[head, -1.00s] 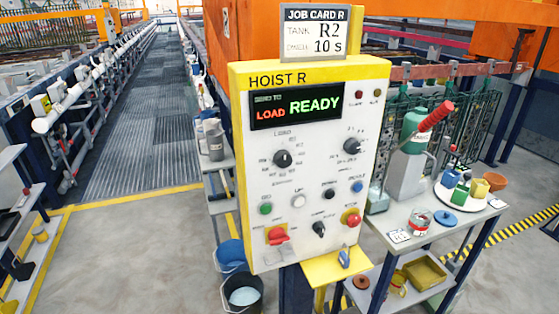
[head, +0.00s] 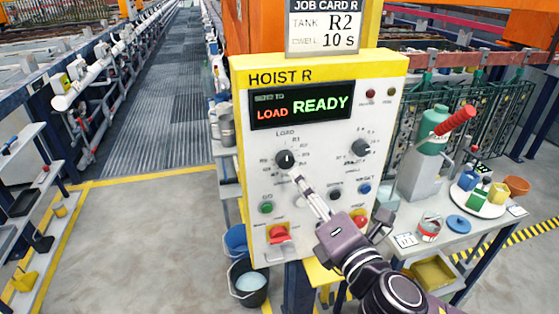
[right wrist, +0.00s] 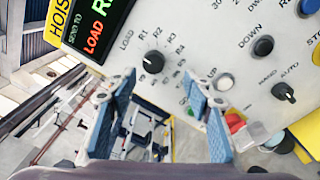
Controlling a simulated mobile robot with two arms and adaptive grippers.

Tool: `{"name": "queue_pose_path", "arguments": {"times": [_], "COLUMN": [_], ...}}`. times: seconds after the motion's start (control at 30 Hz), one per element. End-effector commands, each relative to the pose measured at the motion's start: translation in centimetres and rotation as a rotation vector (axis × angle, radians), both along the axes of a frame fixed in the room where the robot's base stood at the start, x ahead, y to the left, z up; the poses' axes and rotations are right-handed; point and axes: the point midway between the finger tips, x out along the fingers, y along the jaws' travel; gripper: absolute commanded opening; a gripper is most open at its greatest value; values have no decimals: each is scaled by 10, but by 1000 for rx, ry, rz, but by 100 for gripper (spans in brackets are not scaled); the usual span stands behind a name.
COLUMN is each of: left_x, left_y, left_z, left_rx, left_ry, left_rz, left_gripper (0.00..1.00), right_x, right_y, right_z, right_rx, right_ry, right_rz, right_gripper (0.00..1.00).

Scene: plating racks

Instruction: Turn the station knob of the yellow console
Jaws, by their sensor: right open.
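The yellow console (head: 243,110), labelled HOIST R, has a white face and a display (head: 305,105) reading LOAD and READY. Its station knob (head: 285,158) is black and round, at the left under the display, with LOAD and R markings around it. My right gripper (head: 298,178) reaches in from the lower right, its fingertips just below and right of the knob. In the right wrist view the knob (right wrist: 153,64) lies just beyond the gap between the two open blue-padded fingers (right wrist: 160,82). Nothing is between them. My left gripper is not in view.
A second black knob (head: 362,147) sits to the right. A green button (head: 266,208) and a red switch (head: 279,233) are lower on the face. The job card (head: 322,28) on top reads TANK R2, 10 s. A cluttered side table (head: 445,230) stands right.

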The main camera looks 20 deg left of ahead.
Motion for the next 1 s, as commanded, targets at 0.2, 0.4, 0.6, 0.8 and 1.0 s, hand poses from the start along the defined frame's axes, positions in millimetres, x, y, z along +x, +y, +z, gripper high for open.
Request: {"name": "queue_pose_path", "arguments": {"times": [0.2, 0.4, 0.6, 0.8, 1.0], "left_x": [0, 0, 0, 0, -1], "left_y": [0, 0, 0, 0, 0], "left_z": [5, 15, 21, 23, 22], "left_rx": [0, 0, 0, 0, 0], "left_ry": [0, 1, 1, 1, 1], "left_rz": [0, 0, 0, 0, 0], "left_gripper": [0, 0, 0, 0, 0], "right_x": [2, 24, 43, 52, 52], "right_y": [10, 29, 45, 53, 53], "right_z": [8, 9, 8, 7, 6], "right_rx": [-16, -14, -12, -13, -13], "right_ry": [-27, -25, -24, -24, -24], "right_rz": [12, 13, 12, 13, 13], "right_gripper": [46, 46, 46, 46, 46]}}
